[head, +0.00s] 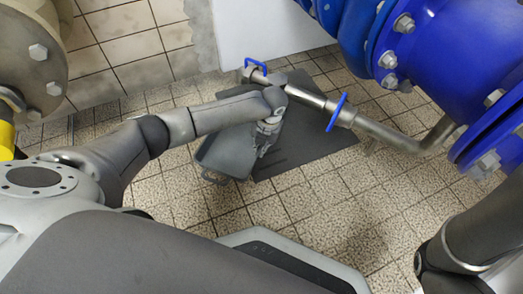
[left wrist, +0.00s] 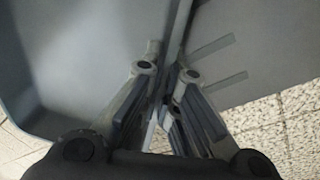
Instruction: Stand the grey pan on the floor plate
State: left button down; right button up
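The grey pan (head: 222,150) is a shallow tray with a loop handle at its front edge. In the head view it lies over the left part of the dark floor plate (head: 318,146); I cannot tell whether it touches the plate or floor. My left gripper (head: 266,140) is at the pan's right edge, pointing down. In the left wrist view the gripper (left wrist: 165,76) has its fingers close together, one on each side of the rim of the pan (left wrist: 75,60). The plate (left wrist: 265,50) shows to the right of the rim. My right gripper is out of view.
A steel pipe with a blue lever (head: 337,112) runs low over the plate's right part, close to my left wrist. Large blue flanged pipes (head: 430,60) stand at the right. A white plinth (head: 260,30) stands behind. Tiled floor (head: 330,205) in front is clear.

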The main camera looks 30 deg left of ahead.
pick_arm(q)
jog(key=shift+r, duration=0.1)
jog(key=c, duration=2.1)
grip_release()
jog(key=shift+f, duration=0.2)
jog(key=o, duration=0.5)
jog(key=shift+c, duration=0.2)
